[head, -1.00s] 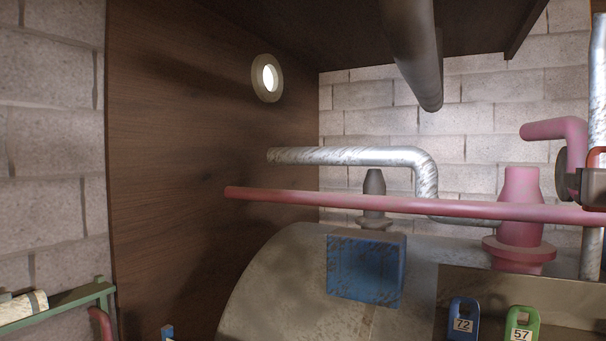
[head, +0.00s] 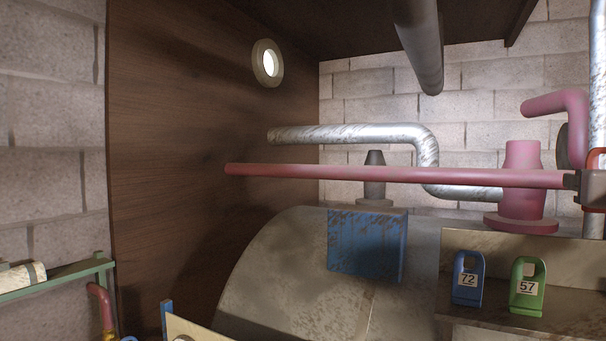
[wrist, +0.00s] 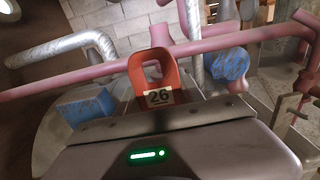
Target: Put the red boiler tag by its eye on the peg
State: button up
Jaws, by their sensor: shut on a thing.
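The red tag (wrist: 139,76) bears a white label reading 26 and is upright, with its eye at the top. My gripper (wrist: 165,122) is shut on the tag's lower part, as the wrist view shows. In the head view my gripper (head: 592,190) shows only partly at the right edge, with a red loop of the tag (head: 597,154) above it. Through the eye I see part of the background. No peg can be made out for certain; a pale upright plate with a small bar (wrist: 287,108) stands to the right in the wrist view.
A long pink pipe (head: 400,175) crosses in front of the boiler (head: 290,275). A blue box (head: 366,245) sits on the boiler. A blue tag 72 (head: 457,290) and a green tag 57 (head: 515,299) stand on a ledge. A pale board (head: 205,333) shows bottom left.

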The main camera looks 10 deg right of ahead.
jog(key=shift+d+f+b, duration=0.15)
jog(key=shift+f+b, duration=7.35)
jog(key=shift+f, duration=0.8)
jog(key=shift+a+f+b, duration=0.3)
jog(key=shift+f+b, duration=0.05)
jog(key=shift+f, duration=0.1)
jog(key=o, duration=1.4)
jog(key=shift+c, duration=1.1)
jog(key=shift+s, duration=0.15)
